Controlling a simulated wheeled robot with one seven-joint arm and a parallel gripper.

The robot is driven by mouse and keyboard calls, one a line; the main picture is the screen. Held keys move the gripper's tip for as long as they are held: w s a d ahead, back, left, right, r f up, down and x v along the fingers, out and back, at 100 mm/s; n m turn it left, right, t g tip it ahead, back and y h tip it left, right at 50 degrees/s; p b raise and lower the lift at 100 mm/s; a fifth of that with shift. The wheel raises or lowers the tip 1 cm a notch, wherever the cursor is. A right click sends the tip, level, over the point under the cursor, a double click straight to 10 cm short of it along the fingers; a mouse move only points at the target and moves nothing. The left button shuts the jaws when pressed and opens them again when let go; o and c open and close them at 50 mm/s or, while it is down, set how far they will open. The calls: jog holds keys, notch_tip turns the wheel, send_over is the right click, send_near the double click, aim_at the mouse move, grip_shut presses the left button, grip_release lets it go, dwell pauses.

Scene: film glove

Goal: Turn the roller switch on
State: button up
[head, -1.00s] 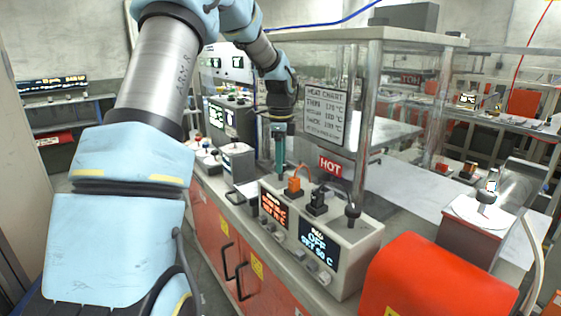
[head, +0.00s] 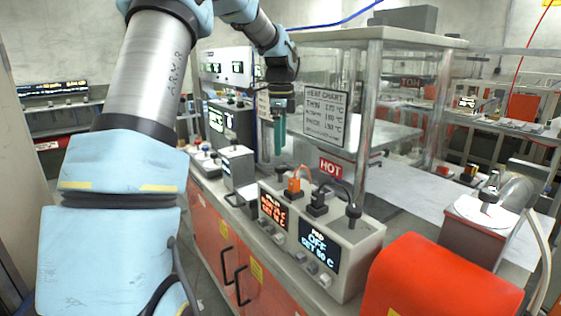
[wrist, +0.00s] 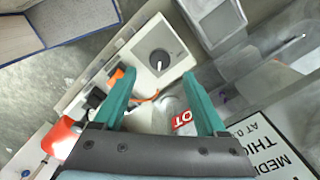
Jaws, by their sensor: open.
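A dark round knob (wrist: 159,60) with a white pointer line sits on a pale switch box (wrist: 178,44) in the wrist view; I cannot read a label there. What looks like the same box (head: 237,166) stands on the counter in the head view, left of the controller. My gripper (wrist: 158,76) is open and empty, its teal fingers apart on either side of the knob in the picture. In the head view my gripper (head: 279,146) hangs above the counter, higher than the box and to its right. No contact shows.
A controller box (head: 350,255) has a red-lettered screen, a blue screen reading OFF, and orange and black plugs on top. A red HOT sign (head: 331,167) and a heat chart (head: 326,114) hang near a glass-walled enclosure. A red cover (head: 440,280) is front right.

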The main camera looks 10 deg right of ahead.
aim_at(281, 166)
jog(key=shift+r+b, duration=0.35)
jog(key=shift+r, duration=1.95)
jog(key=s+a+f+n, duration=0.8)
jog(key=s+a+n, duration=0.2)
jog(key=s, duration=0.1)
jog(key=s+a+f+n+t, duration=0.1)
jog(key=s+a+f+n, duration=0.7)
jog(key=s+a+n, duration=0.2)
jog(key=shift+s+n+t, duration=0.3)
jog(key=shift+s+n, duration=0.3)
